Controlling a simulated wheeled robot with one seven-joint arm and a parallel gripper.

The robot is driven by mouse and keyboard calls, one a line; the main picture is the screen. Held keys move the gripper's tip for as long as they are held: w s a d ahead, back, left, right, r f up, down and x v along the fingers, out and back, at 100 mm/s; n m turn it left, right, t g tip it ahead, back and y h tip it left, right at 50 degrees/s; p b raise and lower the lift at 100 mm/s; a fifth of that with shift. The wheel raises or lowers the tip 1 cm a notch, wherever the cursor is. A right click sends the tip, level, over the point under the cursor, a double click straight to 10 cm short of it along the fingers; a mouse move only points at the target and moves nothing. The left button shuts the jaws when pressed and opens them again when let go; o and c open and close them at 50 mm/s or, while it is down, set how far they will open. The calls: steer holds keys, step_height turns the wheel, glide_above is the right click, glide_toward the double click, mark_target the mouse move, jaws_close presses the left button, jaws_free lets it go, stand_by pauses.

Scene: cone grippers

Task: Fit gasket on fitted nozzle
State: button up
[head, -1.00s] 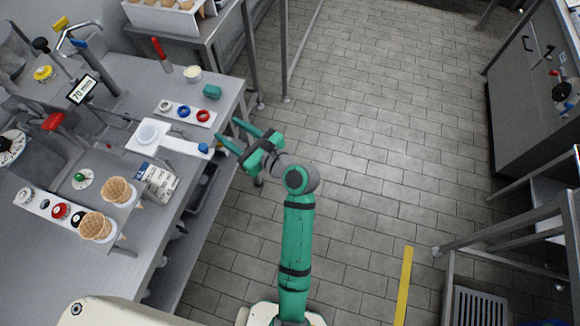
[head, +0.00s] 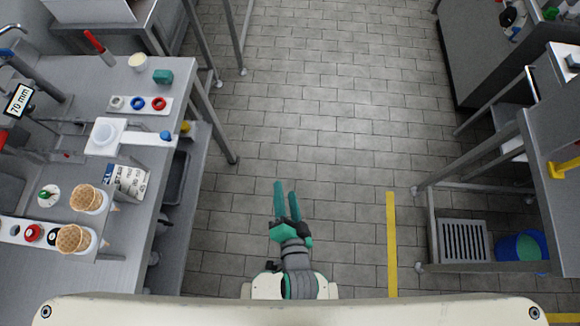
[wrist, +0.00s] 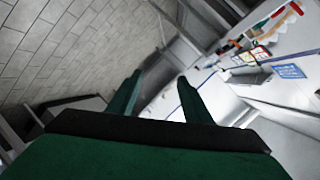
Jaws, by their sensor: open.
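My gripper (head: 285,189) is open and empty over the tiled floor, to the right of the counter and apart from it. Its two green fingers also show in the wrist view (wrist: 160,77). A white strip (head: 126,111) on the counter holds a pale ring (head: 117,102), a blue ring (head: 138,103) and a red ring (head: 159,103), which look like gaskets. Below it, a white block (head: 106,150) has an arm with a small blue piece (head: 166,135) at its right end. This may be the fitted nozzle; its detail is too small to tell.
The counter (head: 90,68) also bears a teal block (head: 163,77), a white cup (head: 138,62), a printed carton (head: 128,182), cones (head: 88,198) and a 70 mm display (head: 18,101). Metal posts stand at its right edge. The middle floor (head: 310,120) is clear.

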steer(key=s+d+r+n+t+h, duration=0.1)
steer(key=s+r+n+h, duration=0.1)
steer(key=s+r+n, duration=0.5)
steer(key=s+n, duration=0.2)
steer(key=s, duration=0.2)
steer(key=shift+s+r+n+t, duration=0.3)
steer(key=shift+s+r+n, duration=0.1)
steer(key=shift+o, duration=0.6)
steer(key=shift+d, duration=0.1)
steer(key=c, duration=0.5)
